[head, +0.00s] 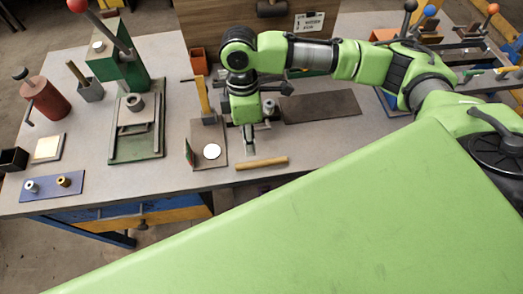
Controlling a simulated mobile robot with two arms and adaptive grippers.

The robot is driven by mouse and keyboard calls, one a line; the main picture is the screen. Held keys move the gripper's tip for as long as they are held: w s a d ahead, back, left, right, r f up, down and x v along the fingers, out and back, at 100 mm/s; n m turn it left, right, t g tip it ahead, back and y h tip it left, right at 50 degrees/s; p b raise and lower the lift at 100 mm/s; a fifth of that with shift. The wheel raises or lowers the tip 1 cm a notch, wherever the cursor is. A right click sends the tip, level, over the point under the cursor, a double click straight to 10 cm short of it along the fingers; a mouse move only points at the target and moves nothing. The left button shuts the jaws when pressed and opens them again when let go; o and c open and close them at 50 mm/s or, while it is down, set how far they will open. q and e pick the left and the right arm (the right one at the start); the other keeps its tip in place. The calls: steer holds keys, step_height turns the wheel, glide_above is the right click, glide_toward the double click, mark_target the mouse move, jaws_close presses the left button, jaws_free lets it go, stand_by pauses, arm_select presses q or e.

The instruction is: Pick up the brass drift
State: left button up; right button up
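The brass drift (262,163) is a short, plain brass-coloured rod. It lies flat on the grey bench top near its front edge, pointing roughly left to right. My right gripper (250,149) points down just behind the left half of the drift, as seen in the head view. Its fingers show edge-on, so I cannot tell whether they are open or whether they touch the drift. My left gripper is not in view.
Left of the gripper, a small plate (209,155) bears a white disc and a small upright green-red piece. A green press (122,75) stands further left. A dark mat (320,106) lies behind on the right. My green body covers the foreground.

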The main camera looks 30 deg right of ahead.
mark_target(249, 163)
steer(key=f, duration=0.3)
steer(key=shift+s+a, duration=0.1)
steer(key=shift+s, duration=0.15)
steer(key=shift+s+a+f+p, duration=0.15)
steer(key=shift+f+p, duration=0.2)
steer(key=shift+f, duration=0.5)
steer(key=shift+s+a+f+p, duration=0.1)
steer(key=shift+f+p, duration=0.25)
steer(key=shift+f, duration=0.55)
steer(key=shift+s+a+f+p, duration=0.15)
steer(key=shift+f+p, duration=0.2)
steer(key=shift+f, duration=0.5)
steer(key=shift+w, duration=0.1)
jaws_close()
